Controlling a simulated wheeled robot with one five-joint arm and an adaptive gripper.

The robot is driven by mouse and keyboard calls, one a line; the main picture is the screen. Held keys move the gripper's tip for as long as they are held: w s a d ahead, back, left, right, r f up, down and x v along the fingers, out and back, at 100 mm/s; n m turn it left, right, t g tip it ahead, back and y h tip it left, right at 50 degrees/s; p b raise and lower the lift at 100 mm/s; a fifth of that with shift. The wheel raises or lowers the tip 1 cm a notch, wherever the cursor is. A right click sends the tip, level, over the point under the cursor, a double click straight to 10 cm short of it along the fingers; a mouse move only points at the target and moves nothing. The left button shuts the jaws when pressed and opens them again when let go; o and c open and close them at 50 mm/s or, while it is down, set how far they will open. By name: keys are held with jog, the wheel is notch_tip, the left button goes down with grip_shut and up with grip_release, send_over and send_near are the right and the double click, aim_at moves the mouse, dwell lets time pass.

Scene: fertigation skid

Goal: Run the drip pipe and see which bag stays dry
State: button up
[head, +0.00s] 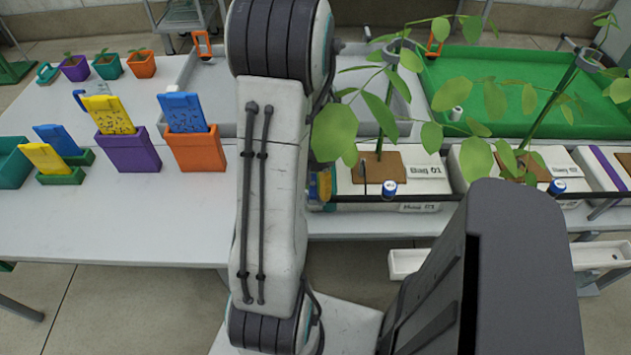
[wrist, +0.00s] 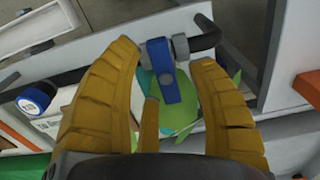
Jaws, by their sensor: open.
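In the wrist view, a blue valve lever (wrist: 163,72) hangs from a grey fitting on the black pipe (wrist: 208,36). My open gripper (wrist: 166,58) has its yellow fingers on either side of the lever, with gaps showing. In the head view, my arm hides most of the gripper (head: 321,186); the lever cannot be made out there. The black drip pipe (head: 480,196) runs along the front of the white grow bags. The near bag (head: 440,187) is labelled Bag 01, with a blue-banded cap (head: 389,188) at its front. A second bag (head: 540,168) has a similar cap (head: 557,187). No water is visible.
Leafy plants (head: 380,120) rise from the bags. A green tray (head: 530,90) lies behind. Purple (head: 128,152) and orange (head: 195,150) bins with cards stand on the left bench. A white trough (head: 408,262) hangs below the bags. The left bench front is clear.

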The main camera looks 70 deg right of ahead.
jog(key=shift+c, duration=0.5)
grip_shut()
